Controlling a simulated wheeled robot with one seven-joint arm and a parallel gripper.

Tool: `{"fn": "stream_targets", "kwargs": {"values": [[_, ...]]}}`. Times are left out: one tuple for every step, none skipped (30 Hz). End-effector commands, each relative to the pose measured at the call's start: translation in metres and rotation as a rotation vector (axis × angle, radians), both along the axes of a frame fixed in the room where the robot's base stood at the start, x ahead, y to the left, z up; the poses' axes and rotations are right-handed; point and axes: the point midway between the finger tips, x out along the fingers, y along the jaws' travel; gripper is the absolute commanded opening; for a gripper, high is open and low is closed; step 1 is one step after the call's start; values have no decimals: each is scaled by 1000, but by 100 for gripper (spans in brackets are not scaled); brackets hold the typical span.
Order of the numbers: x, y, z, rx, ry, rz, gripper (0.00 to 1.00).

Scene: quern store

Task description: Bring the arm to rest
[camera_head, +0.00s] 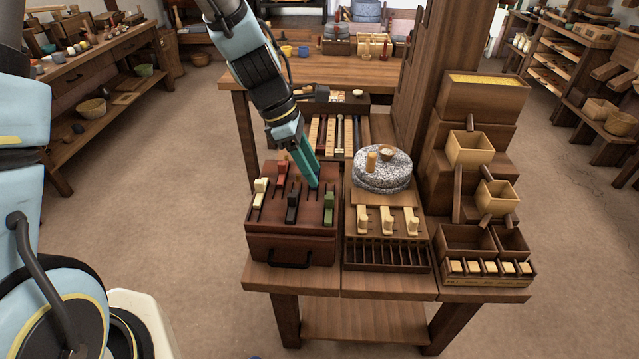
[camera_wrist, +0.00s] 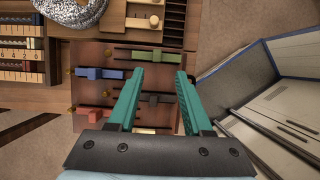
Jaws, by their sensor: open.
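My arm reaches down from the top of the head view. My gripper (camera_head: 316,183) has teal fingers and hangs over a dark red-brown slider box (camera_head: 290,247) at the left of the workbench. In the wrist view my gripper (camera_wrist: 157,76) is open, with its two fingers apart and nothing held between them. The box carries several coloured sliders in slots: a red slider (camera_head: 281,172), a cream slider (camera_head: 261,190), a black slider (camera_head: 292,208) and a green slider (camera_head: 328,208). A blue slider (camera_wrist: 100,73) shows in the wrist view. I cannot tell how high the fingertips are above the box.
A grey stone quern (camera_head: 383,180) stands right of the box, behind pale pegs (camera_head: 387,222). A tall wooden hopper stand (camera_head: 478,95) with trays rises at the right. A bench (camera_head: 330,70) lies behind. Open floor (camera_head: 200,230) spreads to the left.

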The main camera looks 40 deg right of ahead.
Motion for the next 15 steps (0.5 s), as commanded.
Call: {"fn": "stream_targets", "kwargs": {"values": [[3,2,6,-2,-3,2,50],[3,3,9,-2,-2,0,50],[4,4,12,-1,-2,0,50],[4,4,14,-1,-2,0,50],[4,5,16,-1,-1,-1,50],[5,6,17,-1,-1,-1,50],[5,6,18,0,0,-1,50],[5,6,19,0,0,-1,50],[5,6,19,0,0,-1,50],[5,6,19,0,0,-1,50],[5,6,19,0,0,-1,50],[5,6,19,0,0,-1,50],[5,6,19,0,0,-1,50],[5,6,19,0,0,-1,50],[5,6,19,0,0,-1,50]]}}
